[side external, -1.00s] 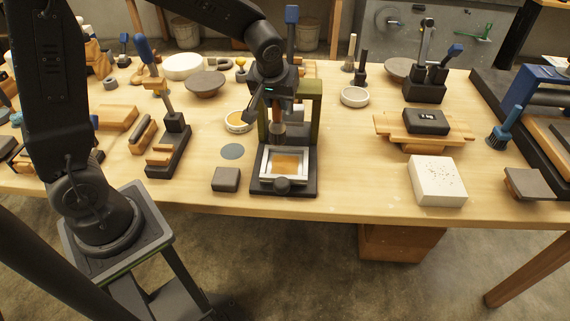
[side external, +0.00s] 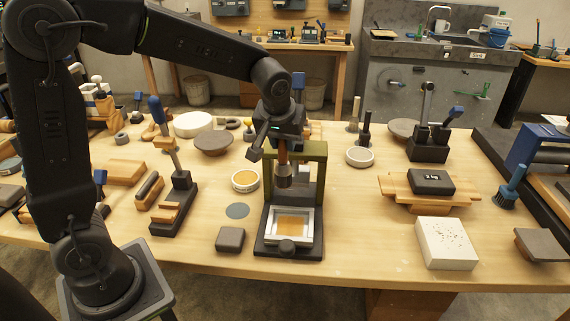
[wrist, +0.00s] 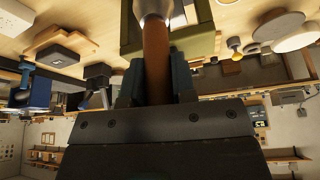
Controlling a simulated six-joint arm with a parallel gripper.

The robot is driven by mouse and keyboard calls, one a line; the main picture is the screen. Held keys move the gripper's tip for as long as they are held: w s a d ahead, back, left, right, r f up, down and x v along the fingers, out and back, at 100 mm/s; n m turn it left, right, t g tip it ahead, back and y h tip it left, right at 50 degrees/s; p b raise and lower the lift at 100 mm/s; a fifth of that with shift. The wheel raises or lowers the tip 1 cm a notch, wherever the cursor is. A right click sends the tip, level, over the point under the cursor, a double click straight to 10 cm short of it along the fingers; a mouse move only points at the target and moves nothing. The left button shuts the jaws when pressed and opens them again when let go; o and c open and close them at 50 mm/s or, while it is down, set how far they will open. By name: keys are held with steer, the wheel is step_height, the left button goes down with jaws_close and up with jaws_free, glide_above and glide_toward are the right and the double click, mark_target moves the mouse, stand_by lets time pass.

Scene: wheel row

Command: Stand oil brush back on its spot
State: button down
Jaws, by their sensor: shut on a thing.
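The oil brush, with a brown handle and a metal ferrule, points down from my gripper (side external: 284,140) in the side view (side external: 284,176). My gripper is shut on its handle. The brush hangs nearly upright above the small black press, its lower end clear of the tray (side external: 292,240) with an amber surface. In the wrist view, the handle (wrist: 156,62) runs between the two fingers (wrist: 155,88), with the ferrule at the top edge. A flat, bare round grey spot (side external: 237,211) lies on the table left of the tray.
The press's green frame (side external: 318,165) stands close around the brush. A round tin with yellow contents (side external: 245,180) sits behind the grey spot, and a dark grey block (side external: 230,239) in front of it. A black stand with a blue-handled tool (side external: 178,200) is further left.

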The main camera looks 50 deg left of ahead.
steer(key=s+a+n+g+y, duration=0.1)
steer(key=s+a+n, duration=0.2)
steer(key=a, duration=0.4)
steer(key=s+a+n+g, duration=0.1)
steer(key=s+a+n, duration=0.2)
steer(key=a, duration=0.4)
step_height(320, 180, down, 8)
steer(key=shift+y, duration=0.3)
step_height(320, 180, down, 6)
steer(key=shift+a+f, duration=0.1)
steer(key=shift+f, duration=0.85)
stand_by(0.9)
steer(key=c, duration=0.8)
jaws_free()
steer(key=shift+c, duration=0.2)
steer(key=shift+r, duration=0.1)
steer(key=v, duration=0.7)
steer(key=shift+s+d+r, duration=0.2)
steer(key=shift+r, duration=0.1)
